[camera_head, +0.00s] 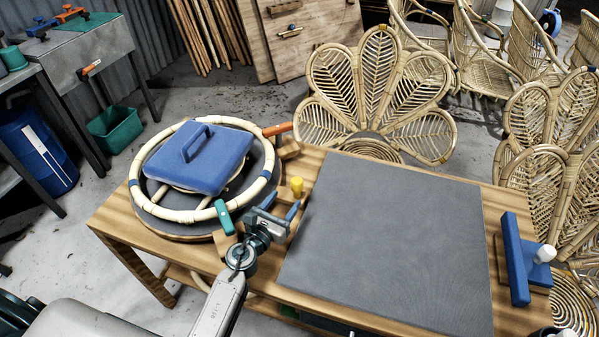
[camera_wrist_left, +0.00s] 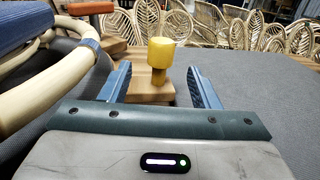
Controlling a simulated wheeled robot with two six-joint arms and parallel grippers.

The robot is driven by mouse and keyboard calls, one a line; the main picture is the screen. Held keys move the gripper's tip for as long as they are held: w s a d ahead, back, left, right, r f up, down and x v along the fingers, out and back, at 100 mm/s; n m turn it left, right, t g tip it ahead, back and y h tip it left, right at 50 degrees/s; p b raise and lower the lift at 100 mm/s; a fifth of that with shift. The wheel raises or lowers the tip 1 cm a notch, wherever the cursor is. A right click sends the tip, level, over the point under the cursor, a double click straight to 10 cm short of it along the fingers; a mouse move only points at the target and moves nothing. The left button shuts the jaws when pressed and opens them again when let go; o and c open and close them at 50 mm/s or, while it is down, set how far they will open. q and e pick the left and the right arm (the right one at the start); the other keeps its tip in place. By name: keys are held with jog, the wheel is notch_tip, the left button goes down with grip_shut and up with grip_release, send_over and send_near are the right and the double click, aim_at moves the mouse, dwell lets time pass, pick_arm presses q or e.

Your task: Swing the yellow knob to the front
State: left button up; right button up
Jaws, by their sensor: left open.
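The yellow knob (camera_head: 297,186) stands upright at the right of the round bending form, near the grey mat. In the left wrist view the yellow knob (camera_wrist_left: 161,52) sits on a short stem over a wooden block (camera_wrist_left: 150,90). My left gripper (camera_head: 281,205) is open, just in front of the knob. In the wrist view its two blue fingers (camera_wrist_left: 161,84) lie to either side of the knob's line, with nothing between them held. My right gripper is not in view.
A rattan ring (camera_head: 133,183) lies on the round form, under a blue pad with a handle (camera_head: 209,160). A green lever (camera_head: 224,217) and an orange lever (camera_head: 277,129) flank it. The grey mat (camera_head: 390,240) is clear. A blue fixture (camera_head: 516,260) with a white knob stands right.

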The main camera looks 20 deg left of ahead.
aim_at(300, 179)
pick_arm(q)
jog(key=w, duration=0.3)
jog(key=w+d, duration=0.1)
jog(key=w, duration=0.2)
jog(key=w+d, duration=0.1)
jog(key=w, duration=0.3)
jog(key=shift+r, duration=0.15)
